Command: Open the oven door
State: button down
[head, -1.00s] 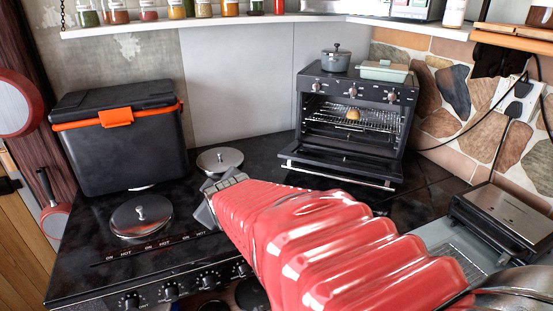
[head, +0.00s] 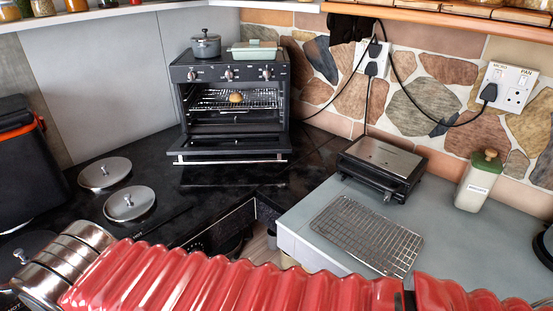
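The black oven (head: 232,88) stands on the dark counter against the back wall. Its door (head: 230,148) is folded down and open, with the silver handle bar at its front edge. The lit inside shows wire racks and a round, bread-like item (head: 236,97) on the upper rack. My red ribbed arm crosses the bottom of the head view, well in front of the oven and apart from the door. I cannot make out my gripper or its fingertips.
A pot (head: 206,45) and a green-lidded dish (head: 254,50) sit on the oven. Two round lids (head: 105,172) (head: 130,204) lie at left. A grill appliance (head: 380,168), wire rack (head: 366,236) and lidded jar (head: 477,182) stand right. A gap separates the counters.

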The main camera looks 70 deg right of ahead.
aim_at(179, 149)
jog(key=z, duration=0.8)
jog(key=i, duration=0.25)
jog(key=z, duration=0.15)
